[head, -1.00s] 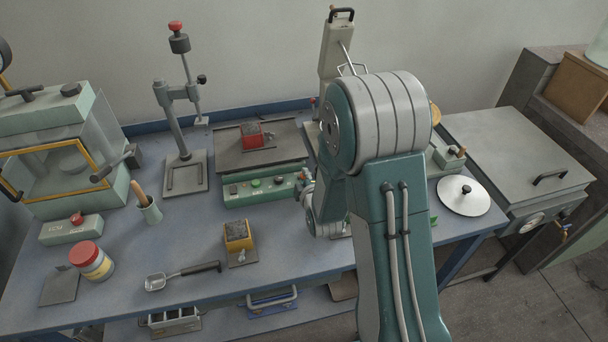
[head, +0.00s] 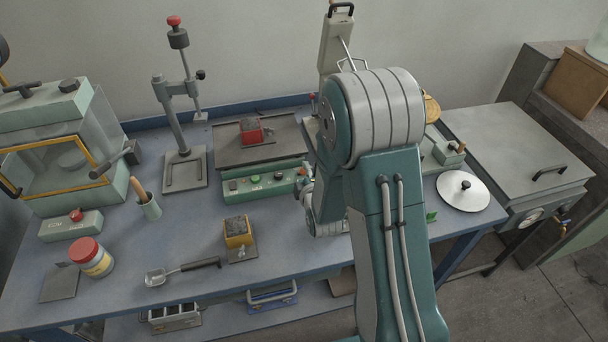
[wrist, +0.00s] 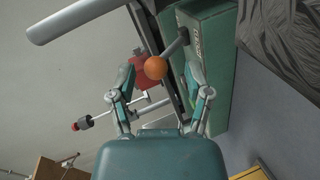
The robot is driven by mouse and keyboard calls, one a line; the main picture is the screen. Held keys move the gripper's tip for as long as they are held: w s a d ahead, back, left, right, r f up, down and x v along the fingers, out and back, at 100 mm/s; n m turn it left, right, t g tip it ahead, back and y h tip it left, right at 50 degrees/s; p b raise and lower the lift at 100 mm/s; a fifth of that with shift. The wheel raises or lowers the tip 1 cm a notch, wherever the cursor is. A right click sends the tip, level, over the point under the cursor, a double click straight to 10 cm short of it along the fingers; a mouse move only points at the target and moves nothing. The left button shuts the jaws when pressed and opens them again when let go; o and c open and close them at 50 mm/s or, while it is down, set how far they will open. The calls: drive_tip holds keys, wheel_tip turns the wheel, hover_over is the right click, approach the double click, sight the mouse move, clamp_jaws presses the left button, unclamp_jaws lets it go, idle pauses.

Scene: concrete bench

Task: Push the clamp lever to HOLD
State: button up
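An orange ball knob (wrist: 155,68) sits on the end of a short grey lever rod (wrist: 175,46) in the wrist view. I take it to be the clamp lever. The rod runs up and right toward a green housing (wrist: 207,60), whose lettering I cannot read. My gripper (wrist: 159,78) is open, with one finger on each side of the knob. I cannot tell whether a finger touches it. In the head view my arm hides the gripper and the lever.
A red block (wrist: 143,76) and a rod with a red tip (wrist: 84,123) show near the left finger. A grey bar (wrist: 75,20) crosses the upper left. On the bench (head: 190,235) stand a yellow block (head: 237,232), a drill-like stand (head: 183,165) and a glass-fronted box (head: 60,160).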

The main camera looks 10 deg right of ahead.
drive_tip(key=shift+r, duration=0.15)
wheel_tip(320, 180, up, 10)
drive_tip(key=shift+f, duration=0.2)
idle(0.6)
drive_tip(key=s+r+m+g, duration=0.3)
drive_tip(key=s+r+m, duration=0.1)
drive_tip(key=s, duration=0.5)
drive_tip(key=s+r+m+g, duration=0.3)
drive_tip(key=s+m, duration=0.3)
drive_tip(key=s, duration=0.4)
drive_tip(key=s+r+m+g, duration=0.3)
drive_tip(key=s+r+m, duration=0.1)
drive_tip(key=s, duration=0.6)
drive_tip(key=shift+r+m, duration=0.3)
drive_tip(key=shift+m, duration=0.2)
